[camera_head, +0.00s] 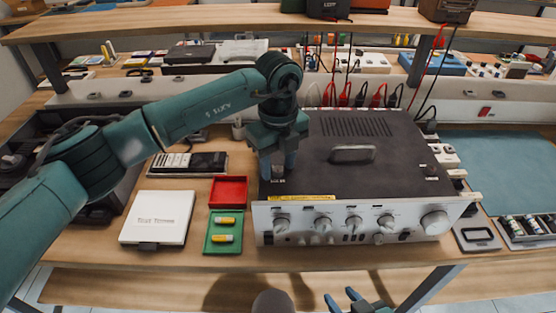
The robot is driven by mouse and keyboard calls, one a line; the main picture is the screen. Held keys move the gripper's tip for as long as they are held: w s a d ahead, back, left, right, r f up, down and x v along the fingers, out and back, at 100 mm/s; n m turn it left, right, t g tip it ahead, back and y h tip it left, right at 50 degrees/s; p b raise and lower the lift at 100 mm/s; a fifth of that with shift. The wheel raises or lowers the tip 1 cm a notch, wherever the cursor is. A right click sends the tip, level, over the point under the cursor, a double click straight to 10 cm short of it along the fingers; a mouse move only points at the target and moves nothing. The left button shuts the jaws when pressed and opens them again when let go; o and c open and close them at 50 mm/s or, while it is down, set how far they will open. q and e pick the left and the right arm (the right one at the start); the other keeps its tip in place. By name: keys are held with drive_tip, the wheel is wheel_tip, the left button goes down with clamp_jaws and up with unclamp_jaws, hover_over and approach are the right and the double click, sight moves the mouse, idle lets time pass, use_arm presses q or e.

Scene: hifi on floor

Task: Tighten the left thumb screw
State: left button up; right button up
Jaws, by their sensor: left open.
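The hi-fi amplifier (350,226) stands on the bench with its silver knobbed front facing me. Its dark top cover (390,180) has a handle in the middle and vent slots behind it. A small screw-like knob (431,171) shows near the cover's right edge. My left gripper (278,172) points down over the left part of the cover, with its fingers open. The left thumb screw cannot be made out; the gripper hides that spot, and I cannot tell whether the fingers are around it. My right gripper (343,299) is at the bottom edge, open and empty, below the bench front.
Left of the amplifier are a red tray (229,191), a green tray (209,247) with two yellow-and-white cylinders, a white box (157,217) and a dark device (190,163). Red and black cables hang behind. A blue-green mat (500,160) lies right. A shelf (200,18) spans the back.

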use_arm(q)
drive_tip(key=shift+c, duration=0.5)
clamp_jaws()
